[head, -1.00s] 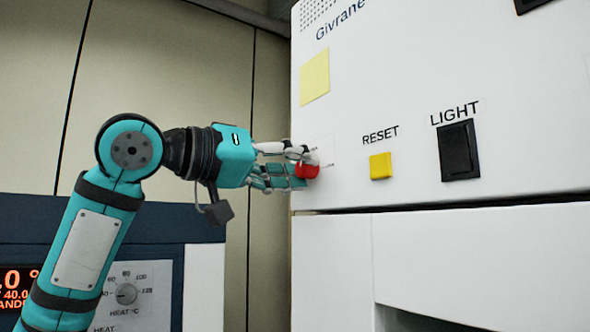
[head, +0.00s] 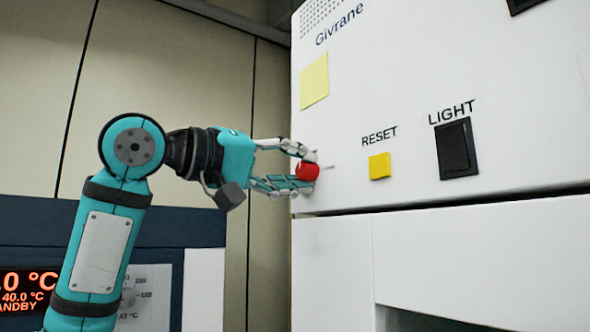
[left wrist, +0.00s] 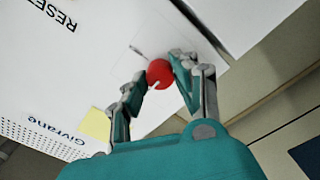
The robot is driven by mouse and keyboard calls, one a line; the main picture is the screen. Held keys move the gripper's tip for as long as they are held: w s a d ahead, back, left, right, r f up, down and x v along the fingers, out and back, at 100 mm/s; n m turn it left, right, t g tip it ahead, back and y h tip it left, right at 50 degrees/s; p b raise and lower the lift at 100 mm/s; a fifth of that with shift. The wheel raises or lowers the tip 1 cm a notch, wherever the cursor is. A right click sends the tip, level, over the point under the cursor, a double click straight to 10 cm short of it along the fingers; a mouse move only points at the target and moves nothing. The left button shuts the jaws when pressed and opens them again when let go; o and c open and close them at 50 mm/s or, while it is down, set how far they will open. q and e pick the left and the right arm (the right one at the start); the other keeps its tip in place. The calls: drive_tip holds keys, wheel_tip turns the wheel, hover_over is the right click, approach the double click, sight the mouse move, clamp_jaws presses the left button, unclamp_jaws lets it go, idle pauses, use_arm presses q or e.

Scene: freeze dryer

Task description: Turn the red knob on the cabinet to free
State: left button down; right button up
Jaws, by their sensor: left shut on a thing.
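The red knob (head: 307,171) sits on the white cabinet (head: 400,80) front, near its left edge and left of the RESET button. My left gripper (head: 304,172) reaches it from the left, one finger above and one below, shut on the knob. In the left wrist view the red knob (left wrist: 159,73) lies between the two fingertips of the left gripper (left wrist: 158,76), with a small pale mark on its edge. A short dark line shows on the panel beside the knob. My right gripper is not in view.
A yellow RESET button (head: 380,166) and a black LIGHT switch (head: 456,148) are right of the knob. A yellow note (head: 315,80) is above it. At lower left stands a device with a lit display (head: 28,290). A horizontal gap runs below the panel.

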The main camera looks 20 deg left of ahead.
use_arm(q)
drive_tip(key=c, duration=1)
unclamp_jaws()
drive_tip(key=v, duration=1.2)
drive_tip(key=shift+w, duration=0.1)
